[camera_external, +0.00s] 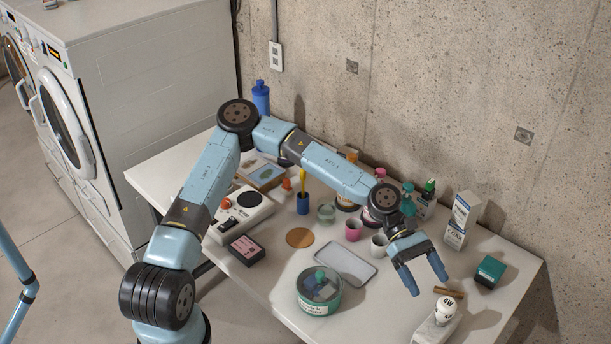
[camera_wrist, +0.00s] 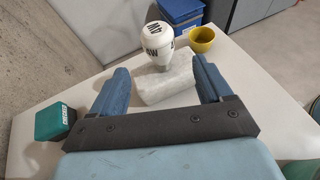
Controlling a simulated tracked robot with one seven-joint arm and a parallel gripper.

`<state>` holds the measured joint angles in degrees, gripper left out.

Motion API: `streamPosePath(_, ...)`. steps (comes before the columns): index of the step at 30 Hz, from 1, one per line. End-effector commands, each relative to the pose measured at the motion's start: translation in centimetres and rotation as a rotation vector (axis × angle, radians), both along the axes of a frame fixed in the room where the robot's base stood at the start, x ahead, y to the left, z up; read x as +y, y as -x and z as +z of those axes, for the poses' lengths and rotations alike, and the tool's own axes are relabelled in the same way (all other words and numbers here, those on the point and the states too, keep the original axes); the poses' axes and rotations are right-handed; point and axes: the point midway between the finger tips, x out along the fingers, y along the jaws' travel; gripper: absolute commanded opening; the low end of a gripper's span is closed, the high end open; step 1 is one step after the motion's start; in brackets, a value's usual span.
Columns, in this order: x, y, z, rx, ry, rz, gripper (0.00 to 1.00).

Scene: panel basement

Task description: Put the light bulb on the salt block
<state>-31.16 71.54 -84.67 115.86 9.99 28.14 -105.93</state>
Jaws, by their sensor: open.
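The light bulb (camera_external: 446,304) is white with dark lettering. It also shows in the wrist view (camera_wrist: 158,42), upright with its narrow end down, and appears to rest on the salt block. The salt block (camera_external: 431,331) is a pale, whitish slab near the table's front right edge. In the wrist view the salt block (camera_wrist: 165,88) lies between and beyond my fingertips. My gripper (camera_external: 424,278) is open and empty, with its fingers spread apart from the bulb. The bulb's contact with the block is partly unclear.
A green box (camera_external: 490,271) stands to the right, a white carton (camera_external: 461,221) behind it. A grey tray (camera_external: 345,265) and a round tin (camera_external: 319,305) are to the left. The wrist view shows a yellow cup (camera_wrist: 202,39) beyond the block.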

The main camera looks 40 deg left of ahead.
Motion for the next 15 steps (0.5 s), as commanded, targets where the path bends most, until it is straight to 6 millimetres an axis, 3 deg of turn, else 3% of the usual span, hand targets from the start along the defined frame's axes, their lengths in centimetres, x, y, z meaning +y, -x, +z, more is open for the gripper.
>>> streamPosePath(6, 2.2, -0.8, 1.0, 0.000, 0.000, 0.002, 0.78)
streamPosePath(15, 2.7, -1.0, 1.2, 0.000, 0.000, -0.001, 0.78)
